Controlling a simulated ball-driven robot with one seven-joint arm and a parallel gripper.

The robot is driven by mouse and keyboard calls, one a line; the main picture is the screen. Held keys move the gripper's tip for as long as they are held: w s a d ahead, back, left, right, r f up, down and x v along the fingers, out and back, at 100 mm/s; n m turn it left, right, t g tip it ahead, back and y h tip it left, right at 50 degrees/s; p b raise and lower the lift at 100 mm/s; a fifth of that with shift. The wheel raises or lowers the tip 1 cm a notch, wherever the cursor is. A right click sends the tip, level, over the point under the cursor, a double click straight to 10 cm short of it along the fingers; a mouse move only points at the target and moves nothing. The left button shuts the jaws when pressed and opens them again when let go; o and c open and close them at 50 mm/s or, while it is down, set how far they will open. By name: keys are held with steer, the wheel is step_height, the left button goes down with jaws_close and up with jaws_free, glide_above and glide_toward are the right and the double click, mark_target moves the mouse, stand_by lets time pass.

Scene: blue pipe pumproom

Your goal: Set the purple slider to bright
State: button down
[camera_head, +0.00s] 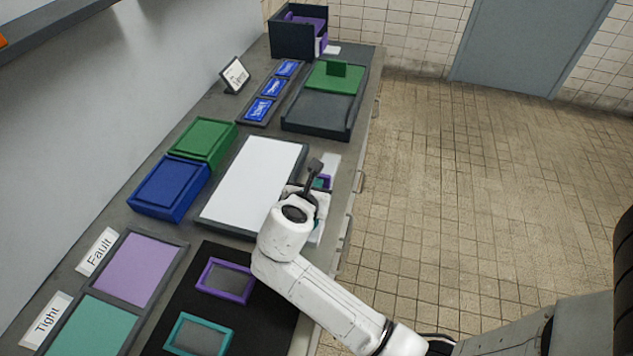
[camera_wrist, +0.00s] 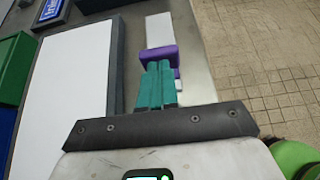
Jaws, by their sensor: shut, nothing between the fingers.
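A purple block (camera_wrist: 158,53), which looks like the slider, sits by a white strip (camera_wrist: 158,27) near the counter's right edge in the wrist view. More purple shows past its right side, beside the fingers. In the head view only a small purple piece (camera_head: 326,181) shows, partly hidden by my arm. My gripper (camera_wrist: 156,66) has teal fingers, shut together and empty. Their tips are right at the near side of the purple block; I cannot tell whether they touch it. No bright or dim marking is readable.
A white panel (camera_head: 256,176) in a dark frame lies left of my gripper. Green (camera_head: 203,142) and blue (camera_head: 171,187) boxes stand farther left. A dark tray (camera_head: 316,112) with a green block lies beyond. Purple and teal frames lie on a black mat nearer. Open tiled floor is at right.

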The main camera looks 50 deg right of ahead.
steer(key=shift+w+d, duration=0.15)
steer(key=shift+d, duration=0.2)
steer(key=w+d+p, duration=0.1)
steer(key=d, duration=0.2)
steer(key=w+d+p, duration=0.1)
steer(key=d, duration=0.2)
steer(key=w+d+p, duration=0.1)
steer(key=d, duration=0.2)
steer(key=shift+w, duration=0.1)
steer(key=shift+a, duration=0.15)
